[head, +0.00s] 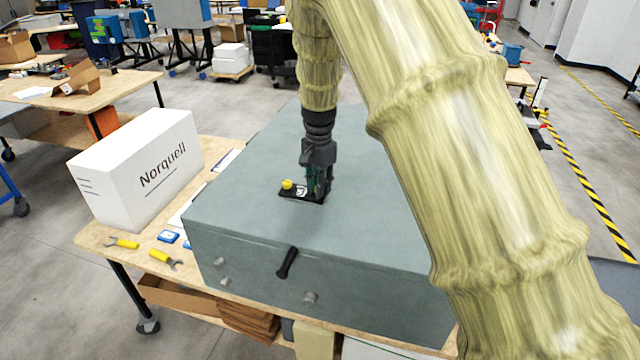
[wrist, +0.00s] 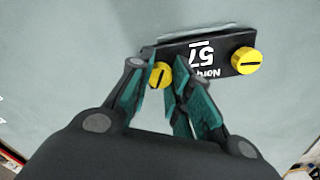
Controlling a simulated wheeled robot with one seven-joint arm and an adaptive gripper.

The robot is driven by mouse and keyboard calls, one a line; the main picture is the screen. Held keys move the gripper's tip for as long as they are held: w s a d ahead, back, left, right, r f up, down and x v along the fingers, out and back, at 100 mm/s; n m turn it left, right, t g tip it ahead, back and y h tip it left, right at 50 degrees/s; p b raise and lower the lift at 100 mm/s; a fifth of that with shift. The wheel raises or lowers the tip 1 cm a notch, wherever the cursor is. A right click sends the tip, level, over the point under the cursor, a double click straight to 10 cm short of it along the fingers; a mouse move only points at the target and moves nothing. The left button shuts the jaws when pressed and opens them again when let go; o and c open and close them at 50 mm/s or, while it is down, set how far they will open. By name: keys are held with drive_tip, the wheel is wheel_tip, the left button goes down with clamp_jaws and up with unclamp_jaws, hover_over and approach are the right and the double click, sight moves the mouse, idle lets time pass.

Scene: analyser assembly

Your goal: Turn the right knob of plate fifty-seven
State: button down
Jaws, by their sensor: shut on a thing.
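A black plate marked 57 (head: 300,191) lies on top of the grey analyser housing (head: 240,210). In the wrist view the plate (wrist: 212,55) appears with its number upside down. It has two yellow slotted knobs. The free knob (head: 287,184) is at the plate's left end in the head view and at its right in the wrist view (wrist: 247,60). The other knob (wrist: 160,75), the right one in the head view, sits between the fingertips of my gripper (wrist: 163,82). My gripper (head: 318,190) is shut on it and hides it in the head view. Its slot looks near upright in the wrist view.
A black lever handle (head: 287,262) and grey knobs (head: 310,298) stick out of the housing's front. A white Norquell box (head: 140,170) and yellow-handled tools (head: 165,258) are on the wooden table to the left. The housing's top around the plate is clear.

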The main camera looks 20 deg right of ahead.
drive_tip(key=m+p, duration=0.1)
drive_tip(key=m, duration=0.6)
drive_tip(key=shift+r, duration=0.15)
drive_tip(key=m+p, duration=0.2)
drive_tip(key=m, duration=0.4)
drive_tip(key=shift+m, duration=0.3)
drive_tip(key=c, duration=1.3)
unclamp_jaws()
drive_tip(key=shift+s, duration=0.1)
drive_tip(key=shift+o, duration=0.2)
